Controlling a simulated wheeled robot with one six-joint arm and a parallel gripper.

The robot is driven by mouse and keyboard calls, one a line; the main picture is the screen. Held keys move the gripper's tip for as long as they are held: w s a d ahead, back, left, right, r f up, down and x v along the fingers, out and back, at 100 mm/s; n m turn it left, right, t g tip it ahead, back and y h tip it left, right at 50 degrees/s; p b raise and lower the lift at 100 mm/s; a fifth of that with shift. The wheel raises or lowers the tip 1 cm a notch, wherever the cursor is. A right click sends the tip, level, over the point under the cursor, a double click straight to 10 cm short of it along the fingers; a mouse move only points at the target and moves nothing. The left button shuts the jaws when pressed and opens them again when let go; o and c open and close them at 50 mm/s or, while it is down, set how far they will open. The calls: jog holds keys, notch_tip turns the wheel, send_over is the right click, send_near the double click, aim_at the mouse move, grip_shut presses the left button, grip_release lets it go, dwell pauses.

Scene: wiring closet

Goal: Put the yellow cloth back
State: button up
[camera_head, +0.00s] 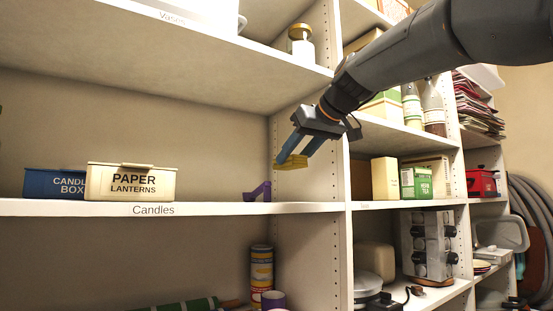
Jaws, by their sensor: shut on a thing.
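My gripper (284,160) reaches in from the upper right, above the Candles shelf (228,208). Its blue fingers are shut on the yellow cloth (293,164), a small part of which shows at the fingertips, in front of the shelf's right side wall. The rest of the cloth is hidden or too small to make out. The cloth is above the shelf board, with a gap beneath it.
A purple object (258,192) stands on the shelf below my gripper. A cream Paper Lanterns box (132,182) and a blue Candle box (55,183) stand at the left. The board between boxes and purple object is clear. An upright divider (342,180) is close right.

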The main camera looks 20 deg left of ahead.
jog(key=shift+w+d, duration=0.1)
jog(key=shift+w, duration=0.05)
jog(key=shift+s+a, duration=0.25)
jog(key=shift+s, duration=0.05)
notch_tip(320, 180, down, 8)
jog(key=b, duration=0.8)
jog(key=shift+f+b, duration=0.4)
jog(key=shift+b, duration=0.15)
dwell(0.4)
jog(key=o, duration=1)
jog(key=shift+c, duration=0.2)
jog(key=shift+o, duration=0.3)
jog(key=o, duration=0.5)
jog(key=shift+d, duration=0.1)
